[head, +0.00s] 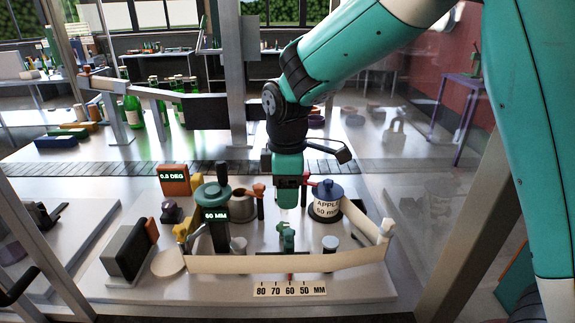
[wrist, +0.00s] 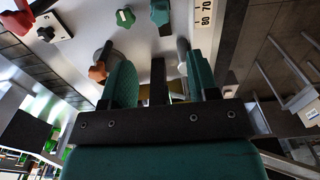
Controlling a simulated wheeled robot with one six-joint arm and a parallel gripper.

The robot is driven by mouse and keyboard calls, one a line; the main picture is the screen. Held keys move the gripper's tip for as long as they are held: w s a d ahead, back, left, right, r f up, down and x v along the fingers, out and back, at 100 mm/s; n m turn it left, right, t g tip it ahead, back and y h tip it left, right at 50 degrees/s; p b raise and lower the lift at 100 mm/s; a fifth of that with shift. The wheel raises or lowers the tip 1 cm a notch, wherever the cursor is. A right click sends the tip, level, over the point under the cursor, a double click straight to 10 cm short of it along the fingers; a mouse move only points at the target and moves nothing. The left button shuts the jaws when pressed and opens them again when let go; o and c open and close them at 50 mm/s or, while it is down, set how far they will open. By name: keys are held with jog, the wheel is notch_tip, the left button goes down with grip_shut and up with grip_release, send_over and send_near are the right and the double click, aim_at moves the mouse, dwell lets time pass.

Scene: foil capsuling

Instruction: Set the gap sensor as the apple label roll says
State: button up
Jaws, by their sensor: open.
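The apple label roll (head: 326,208) is dark with a blue top, and its white label reads "APPLE 50 mm". A scale plate (head: 290,289) at the front reads 80, 70, 60, 50 MM from left to right. A small red pointer (head: 290,276) stands above it, near 60. A green-and-black post carries a display (head: 215,215) reading 60 MM. A small green knob (head: 288,235) sits behind the pale band. My gripper (head: 287,203) is above and behind this knob, pointing down. In the wrist view, my gripper's fingers (wrist: 161,62) are apart, with no object visibly held.
A pale band (head: 285,263) runs across the front of the machine. An orange box (head: 174,179) displays 0.0 DEG. A grey cup (head: 243,203) stands left of my gripper. Green bottles (head: 133,110) stand behind. The scale's edge (wrist: 205,18) shows in the wrist view.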

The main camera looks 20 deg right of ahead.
notch_tip(320, 180, up, 7)
jog(key=shift+b, duration=0.4)
jog(key=shift+r, duration=0.1)
jog(key=s+f+m+y, duration=0.1)
jog(key=s+m, duration=0.1)
jog(key=s, duration=0.5)
jog(key=s+a+m+y+b, duration=0.1)
jog(key=s+m, duration=0.2)
jog(key=s, duration=0.5)
jog(key=s+f+m+y, duration=0.1)
jog(key=s+m+y, duration=0.1)
jog(key=s, duration=0.6)
jog(key=shift+a+f, duration=0.3)
jog(key=shift+a, duration=0.1)
